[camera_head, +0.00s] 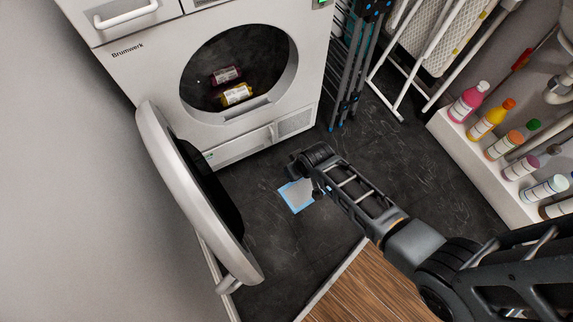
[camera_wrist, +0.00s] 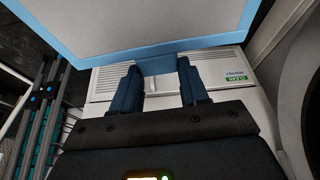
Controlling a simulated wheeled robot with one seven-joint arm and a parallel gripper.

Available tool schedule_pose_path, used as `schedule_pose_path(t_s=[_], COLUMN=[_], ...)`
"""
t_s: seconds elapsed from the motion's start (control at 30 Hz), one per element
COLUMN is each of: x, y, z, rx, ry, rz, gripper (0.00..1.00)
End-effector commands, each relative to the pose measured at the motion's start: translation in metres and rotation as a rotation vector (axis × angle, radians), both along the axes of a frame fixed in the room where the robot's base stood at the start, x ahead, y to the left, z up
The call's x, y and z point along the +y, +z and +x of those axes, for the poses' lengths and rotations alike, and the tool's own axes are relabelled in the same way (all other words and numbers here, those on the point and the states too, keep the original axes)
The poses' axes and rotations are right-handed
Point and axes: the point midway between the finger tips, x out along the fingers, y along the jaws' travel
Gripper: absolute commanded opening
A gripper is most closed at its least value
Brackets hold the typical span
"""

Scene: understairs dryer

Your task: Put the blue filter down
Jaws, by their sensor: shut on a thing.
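The blue filter is a flat panel with a blue frame and a pale grey mesh. In the head view the blue filter (camera_head: 297,196) shows partly beyond my gripper, over the dark floor in front of the dryer; part of it is hidden by my arm. In the wrist view the blue filter (camera_wrist: 165,30) fills the top of the picture. My gripper (camera_wrist: 160,80) is shut on the tab at its near edge. I cannot tell whether the filter touches the floor.
Several bottles (camera_head: 485,118) stand on a white ledge (camera_head: 465,140). Dark floor (camera_head: 430,165) is clear at right.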

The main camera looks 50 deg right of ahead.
Motion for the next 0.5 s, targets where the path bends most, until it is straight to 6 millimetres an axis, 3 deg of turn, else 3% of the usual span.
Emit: schedule_pose_path(t_s=[0.03,0.2,0.33,0.5], x=[-0.004,-0.015,-0.022,-0.027], y=[-0.035,-0.101,-0.138,-0.164], z=[-0.01,-0.038,-0.057,-0.073], rx=[0.004,0.004,0.004,0.003], ry=[-0.013,-0.054,-0.08,-0.101], rz=[0.001,-0.003,-0.005,-0.009], gripper=[0.0,0.0,0.0,0.0])
